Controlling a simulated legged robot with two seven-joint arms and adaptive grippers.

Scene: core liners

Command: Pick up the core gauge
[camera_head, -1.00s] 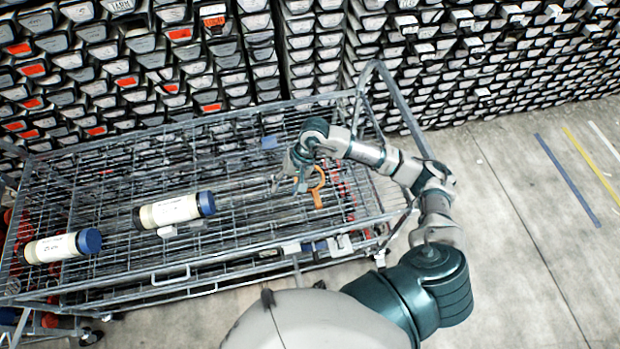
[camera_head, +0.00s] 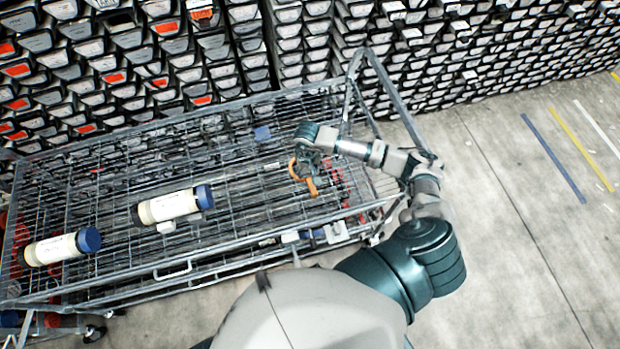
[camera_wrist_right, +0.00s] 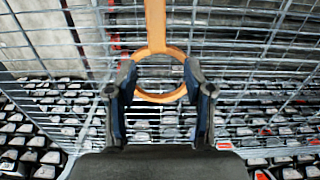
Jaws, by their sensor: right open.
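The core gauge is an orange ring with a flat handle. In the head view the core gauge (camera_head: 312,188) is at the right part of the wire cart's top. My right gripper (camera_head: 302,164) is over its ring. In the right wrist view the handle of the core gauge (camera_wrist_right: 155,25) points away from me. There the ring lies between the two spread fingers of my right gripper (camera_wrist_right: 163,82), which is open. I cannot tell whether the fingers touch the ring. My left gripper is out of view.
The wire cart (camera_head: 165,270) has raised rails at its right end. Two cream core tubes with blue caps, a left one (camera_head: 55,249) and a middle one (camera_head: 167,207), lie left of the gauge. Racks of core boxes (camera_head: 150,60) stand behind. Bare floor (camera_head: 530,270) is at right.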

